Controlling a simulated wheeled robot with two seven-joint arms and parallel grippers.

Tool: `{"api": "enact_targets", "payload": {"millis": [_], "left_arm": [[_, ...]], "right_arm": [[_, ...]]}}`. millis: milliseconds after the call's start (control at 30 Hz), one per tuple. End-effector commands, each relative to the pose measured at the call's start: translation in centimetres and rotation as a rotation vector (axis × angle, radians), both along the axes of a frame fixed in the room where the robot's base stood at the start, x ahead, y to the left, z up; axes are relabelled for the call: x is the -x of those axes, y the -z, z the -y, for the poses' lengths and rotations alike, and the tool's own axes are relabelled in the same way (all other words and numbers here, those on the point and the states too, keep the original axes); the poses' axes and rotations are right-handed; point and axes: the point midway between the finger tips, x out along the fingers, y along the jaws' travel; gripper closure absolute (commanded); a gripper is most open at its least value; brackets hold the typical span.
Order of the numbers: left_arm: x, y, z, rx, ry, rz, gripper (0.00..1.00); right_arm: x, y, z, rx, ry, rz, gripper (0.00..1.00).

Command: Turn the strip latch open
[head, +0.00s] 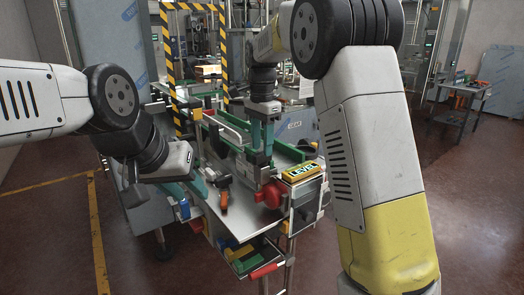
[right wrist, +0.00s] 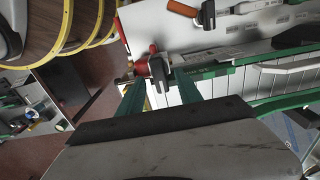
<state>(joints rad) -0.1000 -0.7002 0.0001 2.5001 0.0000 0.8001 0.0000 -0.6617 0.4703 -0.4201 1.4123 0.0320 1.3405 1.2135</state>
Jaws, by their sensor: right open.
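My right gripper (head: 262,150) points down over the right side of the machine, its teal fingers apart. In the right wrist view the fingers (right wrist: 160,88) stand either side of a dark latch-like lever with a red part (right wrist: 157,68) at the machine's edge; contact is not clear. In the head view a red round knob (head: 271,195) lies just below this gripper. An orange handle (head: 222,197) sits on the grey deck to its left. I cannot tell for sure which part is the strip latch. My left gripper (head: 190,198) is at the machine's left side; its opening is unclear.
A yellow LEVEL box (head: 302,172) sits on the machine's right edge. Green rails (head: 285,150) run along the machine. A lower tray (head: 243,258) holds coloured items. Yellow-black striped posts (head: 223,60) stand behind. The floor at right is open, with a side table (head: 462,95) farther back.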

Motion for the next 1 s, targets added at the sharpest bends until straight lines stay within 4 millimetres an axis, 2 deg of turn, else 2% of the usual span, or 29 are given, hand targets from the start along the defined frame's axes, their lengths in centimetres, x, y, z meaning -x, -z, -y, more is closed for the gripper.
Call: {"api": "enact_targets", "payload": {"millis": [100, 200, 500, 700, 733, 1000], "left_arm": [[0.0, 0.0, 0.0, 0.0, 0.0, 0.0, 0.64], [0.0, 0.0, 0.0, 0.0, 0.0, 0.0, 0.64], [0.0, 0.0, 0.0, 0.0, 0.0, 0.0, 0.64], [0.0, 0.0, 0.0, 0.0, 0.0, 0.0, 0.64], [0.0, 0.0, 0.0, 0.0, 0.0, 0.0, 0.64], [0.0, 0.0, 0.0, 0.0, 0.0, 0.0, 0.64]], "right_arm": [[0.0, 1.5, 0.0, 0.0, 0.0, -0.001, 0.58], [0.0, 2.1, 0.0, -0.001, 0.0, 0.0, 0.58], [0.0, 2.4, 0.0, -0.001, 0.0, 0.0, 0.58], [0.0, 2.4, 0.0, -0.001, 0.0, 0.0, 0.97], [0.0, 2.4, 0.0, -0.001, 0.0, 0.0, 1.0], [0.0, 2.4, 0.0, -0.001, -0.01, 0.002, 1.0]]}}
